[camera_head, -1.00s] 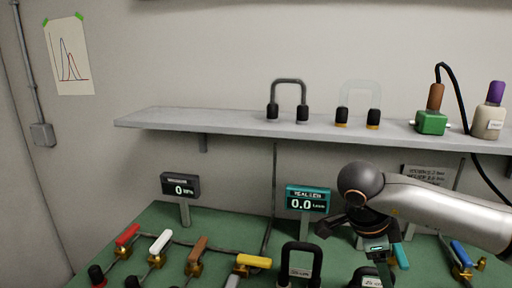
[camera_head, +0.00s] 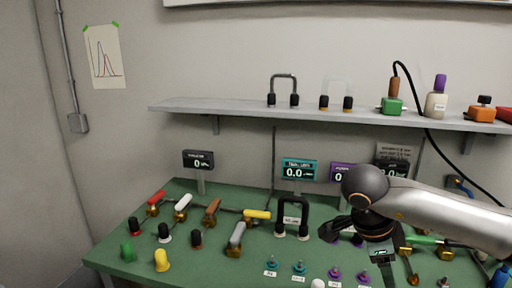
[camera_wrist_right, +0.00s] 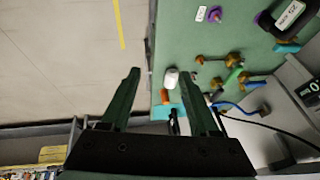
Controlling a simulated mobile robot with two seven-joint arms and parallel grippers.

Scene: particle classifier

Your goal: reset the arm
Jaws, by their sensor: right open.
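My right arm comes in from the right in the head view, and its dark wrist and gripper (camera_head: 384,256) hang over the right part of the green bench (camera_head: 215,265). In the right wrist view my right gripper (camera_wrist_right: 162,92) is open, with its two dark green fingers spread and nothing between them. Beyond the fingertips, that view shows the floor and the bench edge with a white-capped part (camera_wrist_right: 171,78). My left gripper is in neither view.
Valves with coloured handles, such as a yellow one (camera_head: 257,215), and a black loop (camera_head: 293,217) stand on the bench. Small displays (camera_head: 299,170) rise at its back. A grey shelf (camera_head: 230,113) above holds loops and bottles. Pale floor (camera_wrist_right: 70,50) lies beside the bench.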

